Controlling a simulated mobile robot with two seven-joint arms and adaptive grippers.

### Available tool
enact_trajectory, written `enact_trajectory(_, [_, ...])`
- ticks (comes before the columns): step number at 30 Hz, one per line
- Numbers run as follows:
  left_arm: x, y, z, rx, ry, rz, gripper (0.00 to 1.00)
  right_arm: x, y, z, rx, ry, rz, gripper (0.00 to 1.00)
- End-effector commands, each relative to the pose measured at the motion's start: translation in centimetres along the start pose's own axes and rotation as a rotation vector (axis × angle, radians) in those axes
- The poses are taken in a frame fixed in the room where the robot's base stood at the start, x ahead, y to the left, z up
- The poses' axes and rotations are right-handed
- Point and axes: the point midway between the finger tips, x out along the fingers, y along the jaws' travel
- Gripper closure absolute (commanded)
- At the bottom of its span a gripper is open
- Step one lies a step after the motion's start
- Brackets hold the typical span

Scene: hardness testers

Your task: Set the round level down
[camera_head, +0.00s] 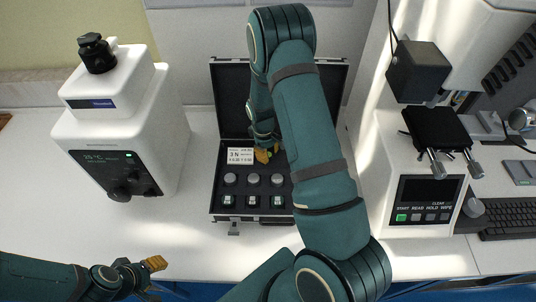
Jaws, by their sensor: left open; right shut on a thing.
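My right gripper (266,153) reaches down into the open black case (216,180), beside a white label card and just above the row of round pieces. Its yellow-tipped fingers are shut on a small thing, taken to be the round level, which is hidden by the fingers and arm. I cannot tell whether it touches the case. My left gripper (152,272) is open and empty near the table's front edge at the lower left.
In the case lie several grey round pieces (253,180) and several dark square-based pieces (251,201). A white tester (125,130) stands left, another with a black display (425,200) stands right. A keyboard (510,218) is at far right. White table (185,235) is clear front left.

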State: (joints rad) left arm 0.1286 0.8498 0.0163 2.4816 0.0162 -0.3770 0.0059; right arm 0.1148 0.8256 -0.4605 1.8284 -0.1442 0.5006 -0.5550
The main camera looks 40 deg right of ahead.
Motion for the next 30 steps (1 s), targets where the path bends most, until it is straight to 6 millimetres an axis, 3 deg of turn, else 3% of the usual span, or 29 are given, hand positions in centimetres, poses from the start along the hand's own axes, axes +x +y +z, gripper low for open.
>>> enact_trajectory(12, [0.4,-0.1,0.1,0.001,-0.001,0.000,0.53,1.0,0.0,-0.1,0.000,0.001,0.000,1.00])
enact_trajectory(13, [0.3,-0.1,0.1,0.001,-0.001,0.000,0.53,1.0,0.0,-0.1,0.000,0.001,0.000,0.61])
enact_trajectory(14, [0.3,-0.1,0.1,0.001,-0.001,0.000,0.53,0.9,0.0,-0.1,0.000,0.000,0.000,0.58])
enact_trajectory(25, [0.0,0.0,0.0,0.000,0.000,0.000,0.53,0.6,0.0,-0.1,0.000,0.001,0.000,0.58])
enact_trajectory(30, [-0.2,0.1,0.0,0.000,0.000,0.000,0.53,-1.7,0.1,-0.1,-0.001,0.004,0.002,0.58])
